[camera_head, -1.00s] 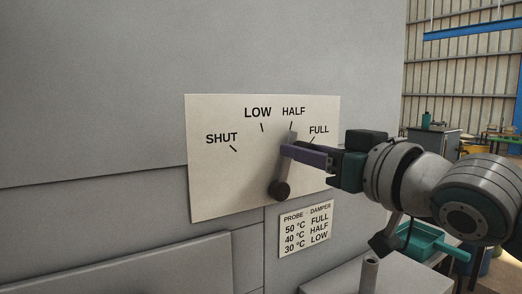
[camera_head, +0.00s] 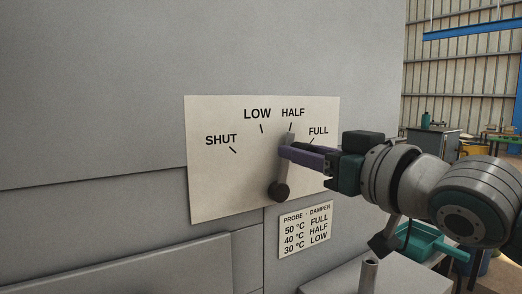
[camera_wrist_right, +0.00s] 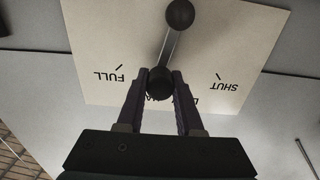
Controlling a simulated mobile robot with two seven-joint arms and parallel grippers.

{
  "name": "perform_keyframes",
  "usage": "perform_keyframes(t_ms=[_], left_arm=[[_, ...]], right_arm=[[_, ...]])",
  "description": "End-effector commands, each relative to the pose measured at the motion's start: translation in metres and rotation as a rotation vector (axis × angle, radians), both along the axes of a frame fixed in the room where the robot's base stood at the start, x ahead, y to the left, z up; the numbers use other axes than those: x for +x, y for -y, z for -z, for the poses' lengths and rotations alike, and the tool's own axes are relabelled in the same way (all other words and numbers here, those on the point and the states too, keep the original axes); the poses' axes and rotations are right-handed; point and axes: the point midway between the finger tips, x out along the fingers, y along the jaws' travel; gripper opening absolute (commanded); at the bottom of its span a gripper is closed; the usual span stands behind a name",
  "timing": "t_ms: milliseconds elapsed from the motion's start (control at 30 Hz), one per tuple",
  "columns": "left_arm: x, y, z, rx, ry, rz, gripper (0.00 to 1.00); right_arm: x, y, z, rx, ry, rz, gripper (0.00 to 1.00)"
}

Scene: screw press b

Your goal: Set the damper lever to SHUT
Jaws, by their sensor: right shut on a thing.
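The damper lever (camera_head: 286,166) is a grey bar on a dark round pivot (camera_head: 279,192), on a cream plate (camera_head: 215,185) marked SHUT, LOW, HALF and FULL. The lever leans slightly right of upright, with its upper end near the HALF mark. My right gripper (camera_head: 288,152) comes in from the right and is shut on the lever's upper end. In the right wrist view the plate is upside down, and both fingers flank the lever's dark knob (camera_wrist_right: 160,83); the HALF and LOW labels are mostly hidden there. My left gripper is not in view.
A small chart (camera_head: 306,230) pairing probe temperatures with damper settings is on the grey machine wall below the plate. A grey ledge with a short post (camera_head: 369,272) juts out at lower right. A teal tray (camera_head: 426,240) stands beyond my right arm. The wall left of the plate is clear.

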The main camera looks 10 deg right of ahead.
Motion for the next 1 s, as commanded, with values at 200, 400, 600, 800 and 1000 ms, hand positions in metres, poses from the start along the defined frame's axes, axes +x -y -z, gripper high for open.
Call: perform_keyframes(t_ms=[200, 400, 600, 800, 1000], left_arm=[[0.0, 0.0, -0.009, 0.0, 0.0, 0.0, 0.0], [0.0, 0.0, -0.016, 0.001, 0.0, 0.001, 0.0], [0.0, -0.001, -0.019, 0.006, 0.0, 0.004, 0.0], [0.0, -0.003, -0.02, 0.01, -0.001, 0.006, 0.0], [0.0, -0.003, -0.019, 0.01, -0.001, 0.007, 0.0]], right_arm=[[-0.003, -0.009, -0.003, -0.117, 0.042, 0.0, 0.0], [-0.007, -0.021, -0.003, -0.284, 0.103, 0.0, 0.0], [-0.012, -0.033, 0.0, -0.463, 0.169, 0.0, 0.0], [-0.016, -0.045, 0.005, -0.635, 0.232, 0.0, 0.0], [-0.019, -0.053, 0.012, -0.778, 0.283, 0.0, 0.0]])
